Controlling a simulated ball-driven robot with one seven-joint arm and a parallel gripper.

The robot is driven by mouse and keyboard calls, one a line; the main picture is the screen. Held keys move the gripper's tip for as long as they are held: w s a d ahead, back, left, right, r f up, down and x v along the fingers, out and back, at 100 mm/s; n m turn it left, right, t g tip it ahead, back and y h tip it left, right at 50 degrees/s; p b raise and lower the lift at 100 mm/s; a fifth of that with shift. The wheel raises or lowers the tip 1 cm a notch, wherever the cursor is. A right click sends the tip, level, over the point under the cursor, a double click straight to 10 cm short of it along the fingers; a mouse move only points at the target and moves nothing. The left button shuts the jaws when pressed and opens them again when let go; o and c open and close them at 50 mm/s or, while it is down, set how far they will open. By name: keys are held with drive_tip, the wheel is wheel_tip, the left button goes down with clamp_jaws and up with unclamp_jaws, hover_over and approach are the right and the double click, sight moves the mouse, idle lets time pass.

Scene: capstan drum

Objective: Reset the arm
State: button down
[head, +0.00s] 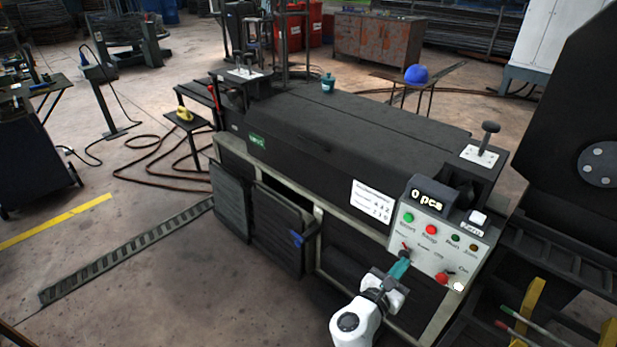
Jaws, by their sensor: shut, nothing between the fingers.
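My gripper (400,268) is at the lower right of the head view, at the end of my white arm. Its teal fingers are shut with nothing between them. The fingertips are close to a small red-tipped switch (405,247) on the light control panel (432,263); I cannot tell whether they touch it. The panel has a green button (409,217), a red button (431,229) and a red rotary knob (443,279). A display (428,201) above it reads "0 pcs".
The long dark machine (340,130) fills the middle. A black lever (487,140) stands at its right end. A large dark drum (580,150) stands at the right. A blue helmet (416,74) lies on a small table behind.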

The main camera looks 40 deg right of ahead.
drive_tip(key=shift+s, duration=0.1)
drive_tip(key=s+a+f+m+g+y, duration=0.2)
drive_tip(key=s+a+f+m+y, duration=0.25)
drive_tip(key=s+m+y, duration=0.6)
drive_tip(key=s+a+m+t+y, duration=0.1)
drive_tip(key=a+m+y, duration=0.6)
drive_tip(key=a, duration=1)
drive_tip(key=shift+a+m, duration=0.3)
drive_tip(key=shift+m, duration=0.65)
drive_tip(key=shift+r, duration=0.1)
